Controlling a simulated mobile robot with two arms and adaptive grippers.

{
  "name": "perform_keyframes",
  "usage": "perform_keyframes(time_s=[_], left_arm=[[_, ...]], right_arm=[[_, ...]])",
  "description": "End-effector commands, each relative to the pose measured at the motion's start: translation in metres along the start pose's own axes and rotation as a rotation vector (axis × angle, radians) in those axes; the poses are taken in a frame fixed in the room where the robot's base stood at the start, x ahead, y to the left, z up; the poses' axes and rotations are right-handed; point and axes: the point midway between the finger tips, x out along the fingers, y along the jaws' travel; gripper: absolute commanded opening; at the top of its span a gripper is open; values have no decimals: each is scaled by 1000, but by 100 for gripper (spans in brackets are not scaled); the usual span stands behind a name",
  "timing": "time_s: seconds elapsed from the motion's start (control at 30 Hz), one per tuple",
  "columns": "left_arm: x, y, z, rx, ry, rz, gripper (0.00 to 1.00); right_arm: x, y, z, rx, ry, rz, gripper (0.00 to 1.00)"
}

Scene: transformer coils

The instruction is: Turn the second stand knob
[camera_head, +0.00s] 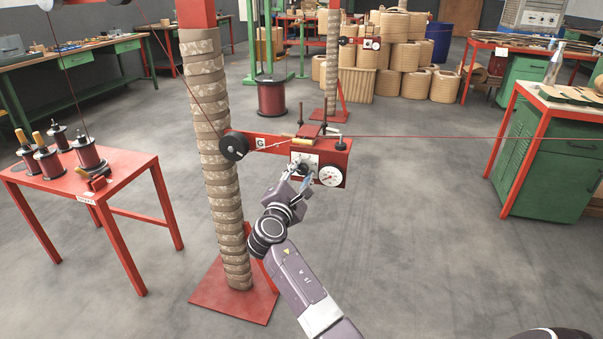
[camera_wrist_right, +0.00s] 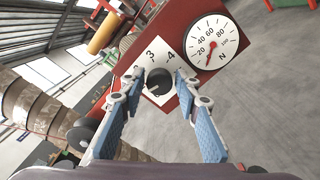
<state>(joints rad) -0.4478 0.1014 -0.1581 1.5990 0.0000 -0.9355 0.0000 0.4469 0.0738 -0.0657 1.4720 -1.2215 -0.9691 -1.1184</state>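The red stand box (camera_head: 325,160) is fixed to the wrapped column by a red arm. On its front is a black round knob (camera_head: 303,169) on a white plate. In the right wrist view the knob (camera_wrist_right: 158,82) sits at the picture's middle, with the numbers 3 and 4 on its plate. My right gripper (camera_head: 300,177) is in front of the box. In the wrist view its blue-padded fingers (camera_wrist_right: 158,80) are open, with one tip on each side of the knob and a small gap visible on both sides. My left gripper is not in view.
A round dial (camera_head: 331,176) is beside the knob; its red needle shows in the wrist view (camera_wrist_right: 212,44). A taut red wire (camera_head: 440,137) runs right from the box. The wrapped column (camera_head: 220,150) stands left of my arm. A red table (camera_head: 120,170) holds spools.

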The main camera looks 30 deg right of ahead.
Motion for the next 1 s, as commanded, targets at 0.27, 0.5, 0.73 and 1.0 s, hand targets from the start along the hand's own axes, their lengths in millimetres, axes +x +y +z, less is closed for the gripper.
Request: perform_keyframes(time_s=[0.27,0.5,0.73,1.0], left_arm=[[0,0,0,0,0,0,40],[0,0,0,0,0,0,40],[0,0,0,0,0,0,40],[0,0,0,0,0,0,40]], right_arm=[[-36,-1,-2,1,4,0,30],[-87,-1,-2,1,4,-1,30],[-115,0,0,0,1,-1,30],[-120,0,0,0,1,-1,30]])
